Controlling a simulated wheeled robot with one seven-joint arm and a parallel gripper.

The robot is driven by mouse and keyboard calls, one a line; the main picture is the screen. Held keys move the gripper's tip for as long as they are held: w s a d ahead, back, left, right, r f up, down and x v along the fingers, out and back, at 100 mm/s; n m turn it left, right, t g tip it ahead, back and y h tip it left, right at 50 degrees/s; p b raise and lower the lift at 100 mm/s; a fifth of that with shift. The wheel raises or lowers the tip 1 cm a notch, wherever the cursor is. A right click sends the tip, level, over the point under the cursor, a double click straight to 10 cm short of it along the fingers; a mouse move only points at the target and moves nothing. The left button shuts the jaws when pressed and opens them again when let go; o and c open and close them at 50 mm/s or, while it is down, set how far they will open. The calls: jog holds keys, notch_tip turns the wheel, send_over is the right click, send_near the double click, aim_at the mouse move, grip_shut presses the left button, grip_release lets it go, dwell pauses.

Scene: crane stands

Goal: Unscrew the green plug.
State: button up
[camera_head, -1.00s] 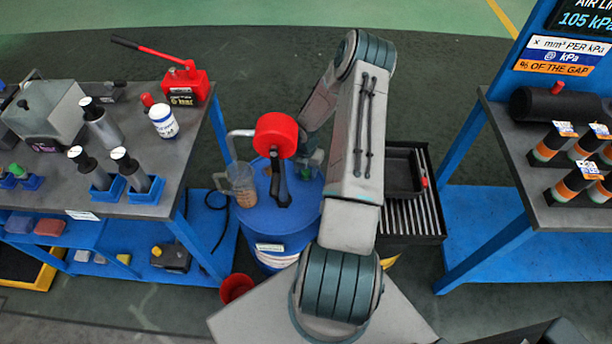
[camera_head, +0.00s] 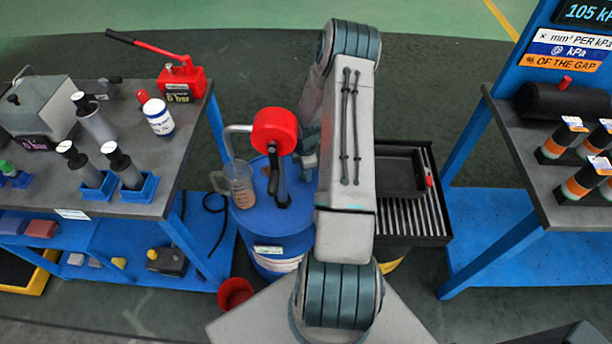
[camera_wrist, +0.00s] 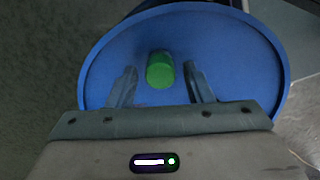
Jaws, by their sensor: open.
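The green plug (camera_wrist: 160,70) stands on the blue lid of the drum (camera_wrist: 225,45) in the wrist view. My gripper (camera_wrist: 160,75) is open, with one finger on each side of the plug and a visible gap on both sides. I cannot tell how far the fingertips reach down along the plug. In the head view the drum (camera_head: 240,225) stands between two benches, and my arm hides the plug and most of the gripper.
A red-topped pump (camera_head: 275,130) and a clear jug (camera_head: 240,185) are on the drum lid, left of my arm. A black tray (camera_head: 398,170) on a ribbed stand is to the right. A red bucket (camera_head: 235,292) is on the floor.

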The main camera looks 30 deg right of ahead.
jog(key=m+b, duration=0.1)
jog(key=m, duration=0.2)
jog(key=shift+f, duration=0.1)
jog(key=shift+m+b, duration=0.5)
jog(key=shift+m, duration=0.7)
jog(key=shift+m+b, duration=0.5)
jog(key=shift+m, duration=0.5)
jog(key=m, duration=0.3)
jog(key=shift+b, duration=0.4)
jog(key=m+b, duration=0.1)
jog(key=m, duration=0.2)
jog(key=shift+m+b, duration=0.3)
jog(key=shift+m, duration=0.8)
